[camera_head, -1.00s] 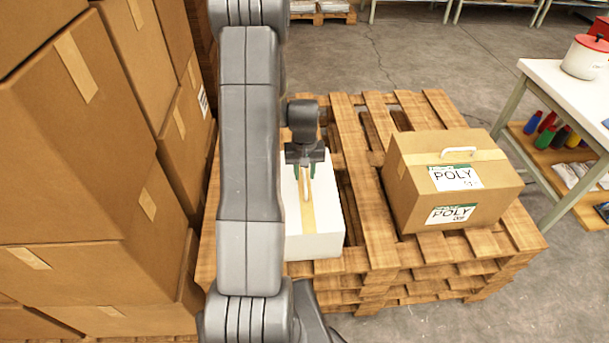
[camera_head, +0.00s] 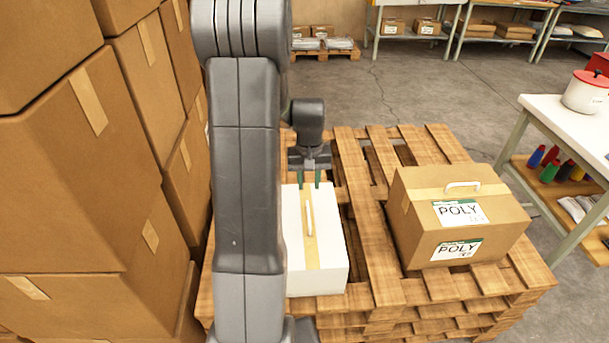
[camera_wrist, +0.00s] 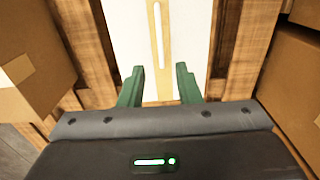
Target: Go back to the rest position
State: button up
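My gripper (camera_head: 309,181) is open and empty, with its two green fingers apart. In the head view it is at the far end of the white box (camera_head: 331,272), which stands on the wooden pallet. The wrist view shows the fingers (camera_wrist: 160,80) spread, with nothing between them but the view of the box (camera_wrist: 118,30) beyond. The box has a tan tape strip and a white handle (camera_head: 309,218) on top. The handle is clear of the fingers. My arm hides the left part of the box and pallet.
A cardboard box labelled POLY (camera_head: 420,225) stands on the pallet (camera_head: 385,290) at right. Stacked cartons (camera_head: 80,190) rise close on the left. A white table (camera_head: 545,112) with a red-lidded pot (camera_head: 587,92) is at right. Open floor (camera_head: 400,80) lies behind the pallet.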

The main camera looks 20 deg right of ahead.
aim_at(308, 213)
notch_tip(308, 213, down, 13)
jog(key=shift+r, duration=0.1)
jog(key=shift+w+r, duration=0.1)
jog(key=shift+r, duration=1.3)
